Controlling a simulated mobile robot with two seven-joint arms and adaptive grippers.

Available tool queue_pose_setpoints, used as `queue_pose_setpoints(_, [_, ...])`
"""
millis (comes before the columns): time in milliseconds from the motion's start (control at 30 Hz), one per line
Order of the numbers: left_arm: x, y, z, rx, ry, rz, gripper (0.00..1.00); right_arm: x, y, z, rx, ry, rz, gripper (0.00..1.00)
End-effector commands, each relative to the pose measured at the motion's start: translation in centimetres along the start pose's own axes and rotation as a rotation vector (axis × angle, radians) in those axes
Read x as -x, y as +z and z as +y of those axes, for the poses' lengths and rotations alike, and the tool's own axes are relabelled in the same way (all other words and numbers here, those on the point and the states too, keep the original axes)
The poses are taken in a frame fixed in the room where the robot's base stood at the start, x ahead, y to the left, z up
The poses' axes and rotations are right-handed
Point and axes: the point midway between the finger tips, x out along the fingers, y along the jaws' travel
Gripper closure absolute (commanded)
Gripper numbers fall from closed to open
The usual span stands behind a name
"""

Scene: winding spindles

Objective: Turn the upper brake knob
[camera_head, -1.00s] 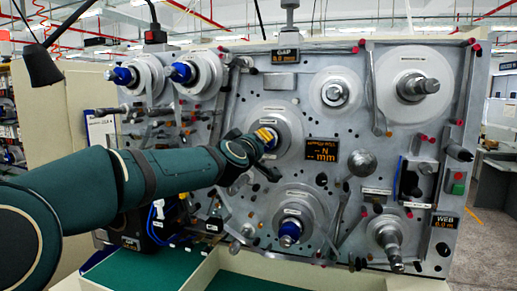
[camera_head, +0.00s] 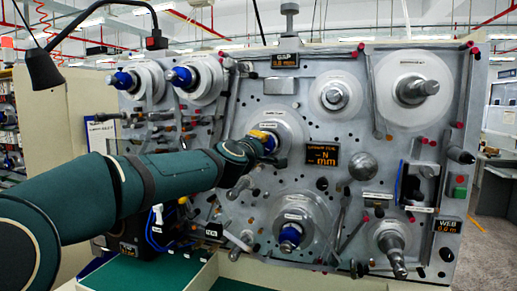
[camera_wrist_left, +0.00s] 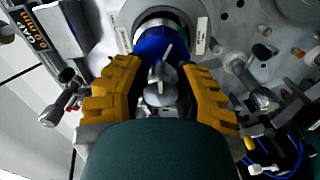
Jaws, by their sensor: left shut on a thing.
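The upper brake knob (camera_wrist_left: 160,93) is a small grey metal winged knob on the front of a blue hub (camera_wrist_left: 155,42) in the left wrist view. In the head view this hub belongs to the middle spindle of the panel (camera_head: 345,218), and my left gripper mostly covers it. My left gripper (camera_head: 268,141) reaches in from the left. Its yellow fingers (camera_wrist_left: 162,74) stand on both sides of the knob and are shut on it. The exact contact is hard to see. My right gripper is not in view.
A lower spindle (camera_head: 289,236) with a blue hub sits below my left gripper. Two more blue-hubbed spindles (camera_head: 180,77) are at upper left, and bare metal spindles (camera_head: 423,88) at right. Small rollers and rods (camera_wrist_left: 263,98) stick out near the gripper. A black lamp (camera_head: 42,68) hangs at left.

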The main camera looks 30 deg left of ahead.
Motion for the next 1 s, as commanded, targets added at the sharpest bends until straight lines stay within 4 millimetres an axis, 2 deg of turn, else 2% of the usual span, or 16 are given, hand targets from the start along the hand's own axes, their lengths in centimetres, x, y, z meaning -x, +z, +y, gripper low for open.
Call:
queue_pose_setpoints(267, [0.1,-0.4,0.3,0.000,0.006,0.009,1.00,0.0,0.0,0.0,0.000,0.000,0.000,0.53])
queue_pose_setpoints(300, [0.1,-0.4,0.3,0.000,0.006,0.009,0.64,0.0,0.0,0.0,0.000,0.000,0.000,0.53])
queue_pose_setpoints(367, [0.1,-0.3,0.3,0.000,0.006,0.008,0.43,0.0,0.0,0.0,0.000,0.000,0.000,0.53])
queue_pose_setpoints(400, [0.1,-0.3,0.3,0.000,0.005,0.007,0.37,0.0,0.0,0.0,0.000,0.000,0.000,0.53])
queue_pose_setpoints(767, [0.3,-0.1,0.1,-0.001,0.002,0.003,0.37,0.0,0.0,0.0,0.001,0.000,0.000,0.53])
queue_pose_setpoints(867, [1.3,-0.1,0.1,-0.001,0.002,0.002,0.37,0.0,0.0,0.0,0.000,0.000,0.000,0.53])
queue_pose_setpoints(1000, [3.6,-0.1,0.2,0.000,0.004,0.002,0.37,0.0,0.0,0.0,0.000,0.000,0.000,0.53])
